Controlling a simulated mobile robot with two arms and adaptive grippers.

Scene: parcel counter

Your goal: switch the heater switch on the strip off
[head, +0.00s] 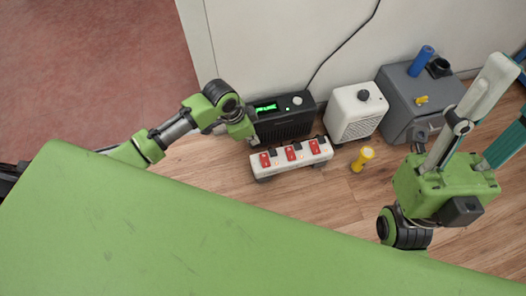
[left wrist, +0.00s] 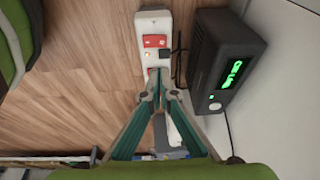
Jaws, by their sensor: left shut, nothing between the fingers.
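The white power strip (head: 278,170) lies on the wood floor with several red switches; it also shows in the left wrist view (left wrist: 153,20). In the head view I see a left switch (head: 265,160), a middle switch (head: 290,153) and a right switch (head: 315,147). I cannot read which one is the heater's. My left gripper (head: 254,142) is shut and empty at the strip's left end. In the left wrist view its fingertips (left wrist: 158,90) are close to the red switch (left wrist: 152,72) nearest them, partly hiding it; contact cannot be told. My right gripper (head: 500,105) is spread open at the right, away from the strip.
A black box with a green display (head: 285,122) stands right behind the strip. A white heater (head: 355,113) and a grey case (head: 415,100) stand further right. A yellow object (head: 362,158) is on the floor right of the strip. The floor in front is clear.

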